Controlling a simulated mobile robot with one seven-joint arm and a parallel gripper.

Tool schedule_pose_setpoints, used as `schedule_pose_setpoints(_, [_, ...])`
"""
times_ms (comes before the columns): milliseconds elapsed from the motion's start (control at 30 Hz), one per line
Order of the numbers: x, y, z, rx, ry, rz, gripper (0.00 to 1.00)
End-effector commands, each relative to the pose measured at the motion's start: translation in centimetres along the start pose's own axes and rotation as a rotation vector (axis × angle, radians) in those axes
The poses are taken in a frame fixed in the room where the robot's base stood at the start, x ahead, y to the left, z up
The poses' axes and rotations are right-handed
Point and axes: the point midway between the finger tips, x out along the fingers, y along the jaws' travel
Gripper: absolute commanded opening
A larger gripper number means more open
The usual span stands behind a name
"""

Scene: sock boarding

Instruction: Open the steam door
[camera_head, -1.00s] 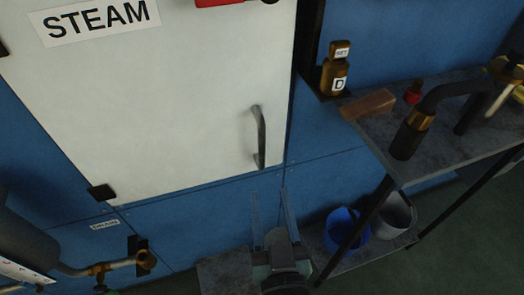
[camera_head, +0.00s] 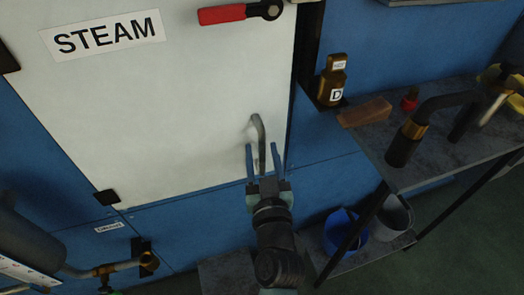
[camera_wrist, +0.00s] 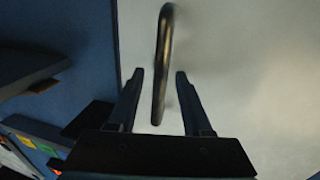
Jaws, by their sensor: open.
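The steam door (camera_head: 170,110) is a white panel with a "STEAM" label (camera_head: 108,34), and it looks closed in its blue wall. Its grey bar handle (camera_head: 260,130) stands upright near the door's lower right edge. My gripper (camera_head: 263,160) is in front of the door with its fingers pointing up at the handle. In the wrist view the open fingers (camera_wrist: 158,95) stand on either side of the handle's end part (camera_wrist: 163,60), with a gap on each side. I cannot tell how deep the handle sits between them.
A red-handled lever (camera_head: 240,12) is at the door's top. A brown bottle marked D (camera_head: 332,82) stands right of the door. A shelf table (camera_head: 440,150) with a dark bent pipe (camera_head: 410,135) is at right, above a blue bucket (camera_head: 343,228). A pipe fitting (camera_head: 110,270) is at lower left.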

Motion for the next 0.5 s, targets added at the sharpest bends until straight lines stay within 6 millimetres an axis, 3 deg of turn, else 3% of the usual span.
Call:
schedule_pose_setpoints(300, [0.24, -0.01, 0.0, 0.0, 0.0, 0.0, 0.5])
schedule_pose_setpoints(500, [0.22, -0.01, 0.0, 0.0, 0.0, 0.0, 0.14])
